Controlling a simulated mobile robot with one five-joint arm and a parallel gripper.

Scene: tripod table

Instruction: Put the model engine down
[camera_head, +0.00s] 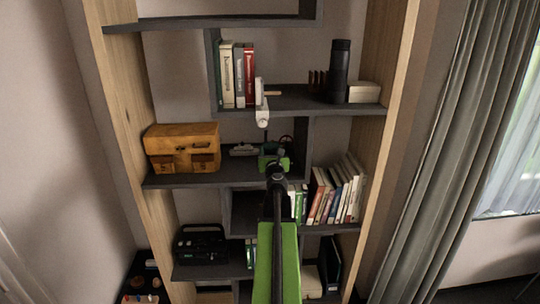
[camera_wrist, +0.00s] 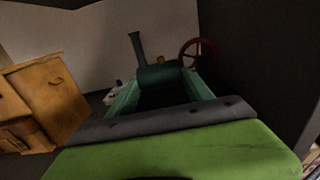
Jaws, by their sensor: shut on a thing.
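The model engine (camera_wrist: 160,76) is dark green, with a tall dark chimney and a red spoked wheel. In the wrist view it sits upright at the far end of my gripper (camera_wrist: 160,88), whose green fingers are shut on it. In the head view my gripper (camera_head: 273,161) is at the middle shelf (camera_head: 215,175), towards its right end. There the engine (camera_head: 286,143) is small and dark, partly hidden behind the gripper. I cannot tell whether its base touches the shelf.
A yellow-brown wooden chest (camera_head: 182,146) stands on the shelf's left end; it also shows in the wrist view (camera_wrist: 50,95). A small whitish object (camera_head: 243,150) lies between chest and gripper. A dark upright panel (camera_head: 301,150) bounds the right. Books (camera_head: 338,190) stand lower right.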

